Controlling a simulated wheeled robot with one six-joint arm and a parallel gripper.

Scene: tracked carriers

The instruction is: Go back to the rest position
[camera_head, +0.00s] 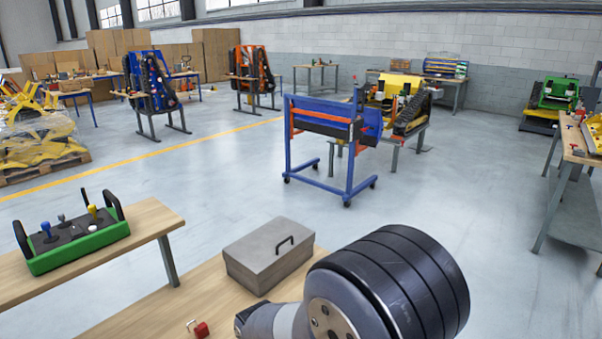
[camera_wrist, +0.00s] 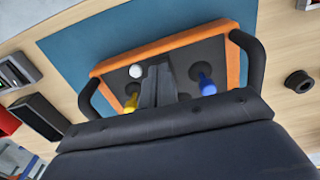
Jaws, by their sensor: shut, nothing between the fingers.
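My gripper (camera_wrist: 158,82) shows in the wrist view, with its dark fingers shut and empty. It is in front of an orange-framed control box (camera_wrist: 165,47) with two black side handles, a white button (camera_wrist: 136,71), a yellow-handled stick (camera_wrist: 130,103) and a blue-handled stick (camera_wrist: 207,84). The fingers cover the middle of the box's dark panel; I cannot tell whether they touch it. The box lies on a blue mat (camera_wrist: 75,45). In the head view a thick dark link of my arm fills the bottom right, and my gripper is out of sight.
In the head view a grey lidded box (camera_head: 268,255) and a small red item (camera_head: 201,329) are on the near bench (camera_head: 150,318). A green control box (camera_head: 75,240) is on the left bench. A blue wheeled frame (camera_head: 330,150) stands beyond. Open floor (camera_head: 450,200) lies right.

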